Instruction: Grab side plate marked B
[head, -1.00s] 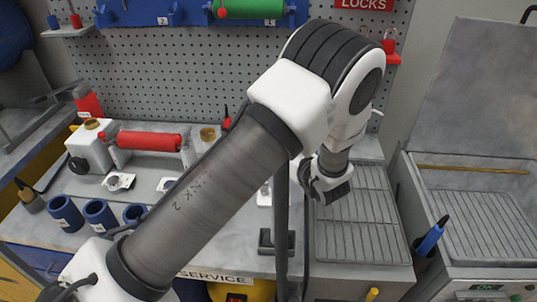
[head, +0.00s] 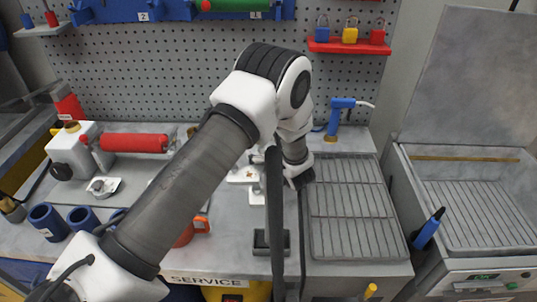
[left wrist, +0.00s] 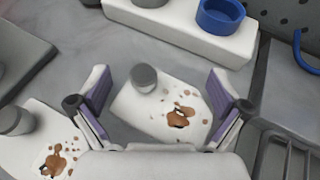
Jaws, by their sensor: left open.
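In the left wrist view, a white side plate (left wrist: 140,117) with a grey stub and brown stains lies on the bench between the spread fingers of my open left gripper (left wrist: 160,90). The fingers are not closed on it. A second, similar stained plate (left wrist: 25,145) lies at the lower left. No letter is readable on either, so I cannot tell which is B. In the head view, my left gripper (head: 298,178) hangs beside the wire rack, with white pieces (head: 242,175) just left of it. My right gripper is not in view.
A wire-rack tray (head: 350,215) stands right of the gripper. A red roller (head: 135,143), blue cups (head: 48,222) and a small dark open box (head: 262,240) share the bench.

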